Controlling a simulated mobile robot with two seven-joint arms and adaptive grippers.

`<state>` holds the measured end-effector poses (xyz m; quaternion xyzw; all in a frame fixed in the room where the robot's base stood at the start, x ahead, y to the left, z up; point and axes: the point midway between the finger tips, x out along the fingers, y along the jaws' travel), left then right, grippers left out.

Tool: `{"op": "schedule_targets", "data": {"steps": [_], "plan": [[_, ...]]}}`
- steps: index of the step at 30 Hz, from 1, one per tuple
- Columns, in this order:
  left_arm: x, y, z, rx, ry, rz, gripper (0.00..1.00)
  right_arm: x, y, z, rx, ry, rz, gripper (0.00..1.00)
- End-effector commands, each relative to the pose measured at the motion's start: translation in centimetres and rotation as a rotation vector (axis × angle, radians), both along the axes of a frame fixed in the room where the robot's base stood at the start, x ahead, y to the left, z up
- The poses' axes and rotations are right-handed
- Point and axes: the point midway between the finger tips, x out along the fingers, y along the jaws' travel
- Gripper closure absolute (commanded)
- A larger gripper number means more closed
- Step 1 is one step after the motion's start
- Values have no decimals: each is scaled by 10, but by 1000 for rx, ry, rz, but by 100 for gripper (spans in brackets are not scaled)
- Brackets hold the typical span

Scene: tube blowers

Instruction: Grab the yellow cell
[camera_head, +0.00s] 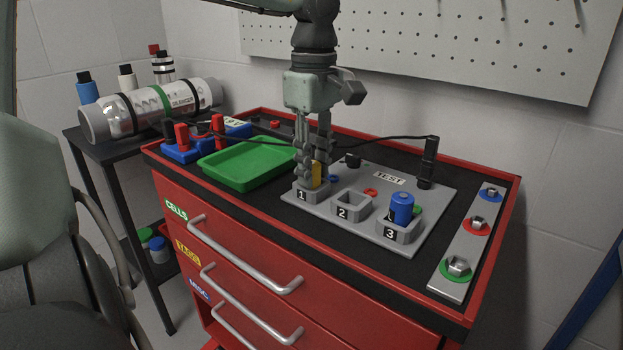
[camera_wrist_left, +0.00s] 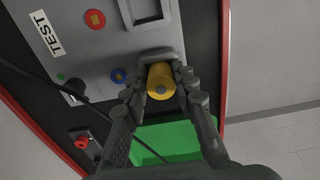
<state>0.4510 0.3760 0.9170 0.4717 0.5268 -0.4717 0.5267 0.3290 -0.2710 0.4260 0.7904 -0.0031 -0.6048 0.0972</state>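The yellow cell (camera_head: 318,173) stands upright in slot 1 (camera_head: 307,193) of the grey test board (camera_head: 432,205). My left gripper (camera_head: 313,172) reaches down from above with its fingers on either side of the cell. In the left wrist view, the yellow cell (camera_wrist_left: 160,82) shows end-on between the two converging fingers of my left gripper (camera_wrist_left: 161,85), which appear to touch its sides. The fingers hide part of the cell in the head view. My right gripper is not in view.
A blue cell (camera_head: 401,208) stands in slot 3 (camera_head: 399,232); slot 2 (camera_head: 351,204) is empty. An empty green tray (camera_head: 245,170) lies left of the board. A black cable (camera_head: 375,137) runs behind my gripper to a black post (camera_head: 428,163). A pegboard (camera_head: 440,45) stands behind.

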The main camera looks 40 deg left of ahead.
Motion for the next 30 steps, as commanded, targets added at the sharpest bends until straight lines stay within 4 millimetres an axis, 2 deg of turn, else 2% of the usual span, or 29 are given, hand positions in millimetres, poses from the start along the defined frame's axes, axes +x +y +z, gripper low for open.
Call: {"op": "schedule_targets", "data": {"steps": [1, 3, 14, 19, 23, 30], "plan": [[0, 0, 0, 0, 0, 0, 92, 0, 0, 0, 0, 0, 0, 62], [0, 0, 0, 0, 0, 0, 100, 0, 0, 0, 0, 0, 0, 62], [1, 0, 4, 0, -2, 0, 100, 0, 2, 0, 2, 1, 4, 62], [1, 0, 19, 1, -5, 1, 100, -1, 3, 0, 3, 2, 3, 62], [1, 0, 41, 2, -5, 1, 100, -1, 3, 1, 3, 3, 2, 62], [-39, 30, 72, -5, -11, 1, 100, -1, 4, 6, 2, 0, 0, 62]]}}
